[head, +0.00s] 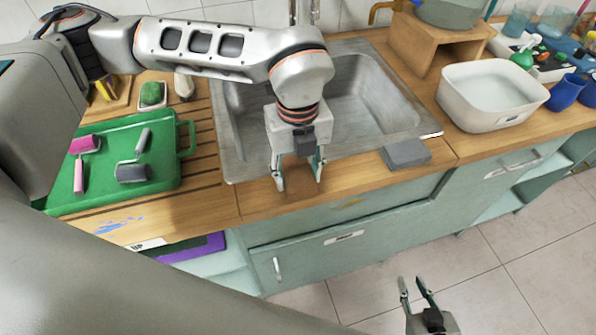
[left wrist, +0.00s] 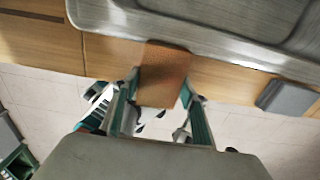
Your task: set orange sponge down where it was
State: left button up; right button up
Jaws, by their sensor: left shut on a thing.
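The orange sponge (left wrist: 163,75), a flat brownish-orange block, is between the fingers of my left gripper (left wrist: 158,100) in the left wrist view. In the head view my left gripper (head: 299,184) points down at the front strip of the wooden counter (head: 255,198), before the sink (head: 340,95). The sponge shows there only as a dim brown patch (head: 298,190) between the fingers. I cannot tell whether it touches the counter. In the left wrist view its far end overlaps the sink rim. My right gripper (head: 413,285) is open and empty over the floor at the bottom.
A grey block (head: 406,154) lies on the counter right of my left gripper. A white basin (head: 490,95) stands further right, near a wooden stand (head: 435,45) and blue cups (head: 566,92). A green tray (head: 110,165) with paint rollers lies on the left.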

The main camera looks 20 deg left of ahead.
aim_at(298, 174)
pick_arm(q)
jog(key=shift+f, duration=0.1)
jog(key=shift+f+b, duration=0.35)
jog(key=shift+b, duration=0.1)
jog(key=o, duration=1)
jog(key=shift+r, duration=0.1)
jog(key=shift+r, duration=6.4)
